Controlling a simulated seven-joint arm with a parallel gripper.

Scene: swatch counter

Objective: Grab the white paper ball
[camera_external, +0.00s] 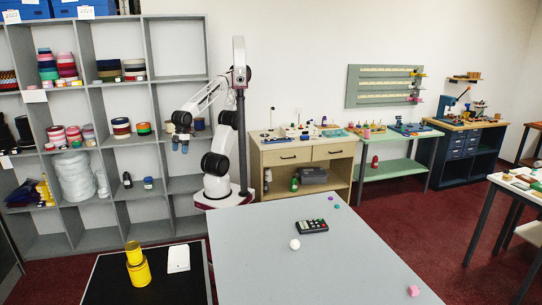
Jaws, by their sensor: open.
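The white paper ball (294,244) lies on the grey table, left of and a little nearer the camera than a black remote-like object. It looks small, round and unobstructed. My gripper (180,148) is open and hangs in the air in front of the shelves, to the left of my base. It points downward, is well away from the ball, and is off to the left of the table. Nothing shows between its fingers.
On the grey table (260,275) are the black keypad object (311,226), a pink block (413,291), and small purple (337,206) and teal (330,197) pieces. A black-topped surface (105,285) at left holds yellow cylinders (138,270) and a white item (178,259). The table's middle is mostly clear.

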